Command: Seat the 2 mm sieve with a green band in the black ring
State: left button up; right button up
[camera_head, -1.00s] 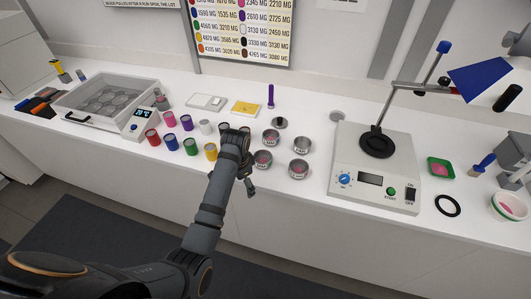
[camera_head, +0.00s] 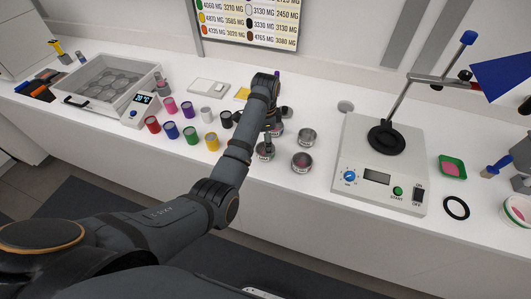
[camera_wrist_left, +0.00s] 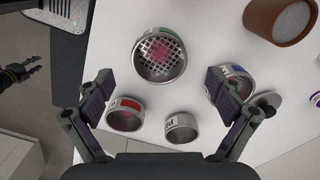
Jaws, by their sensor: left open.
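The sieve with a green mark on its rim (camera_wrist_left: 159,58) has a coarse mesh with pink beneath it. It stands on the counter, and in the head view it is the near-left sieve (camera_head: 264,153). My left gripper (camera_wrist_left: 160,88) is open and empty, above the sieves; in the head view its tips (camera_head: 268,143) are over this sieve and partly hide it. A black ring (camera_head: 456,208) lies flat on the counter at right.
Coloured jars (camera_head: 191,135) stand to the left. The white machine (camera_head: 380,195) stands to the right. Counter front is clear.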

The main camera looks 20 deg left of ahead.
pick_arm(q)
jog(key=shift+f, duration=0.15)
notch_tip(320, 180, down, 4)
jog(key=shift+s+f+p, duration=0.1)
jog(key=shift+f+p, duration=0.15)
jog(key=shift+p, duration=0.65)
jog(key=shift+f, duration=0.25)
jog(key=c, duration=1.3)
pick_arm(e)
jog(key=shift+w+a+r, duration=0.15)
jog(key=shift+w+r, duration=0.45)
jog(key=shift+r, duration=0.3)
pick_arm(q)
jog(key=shift+r, duration=0.1)
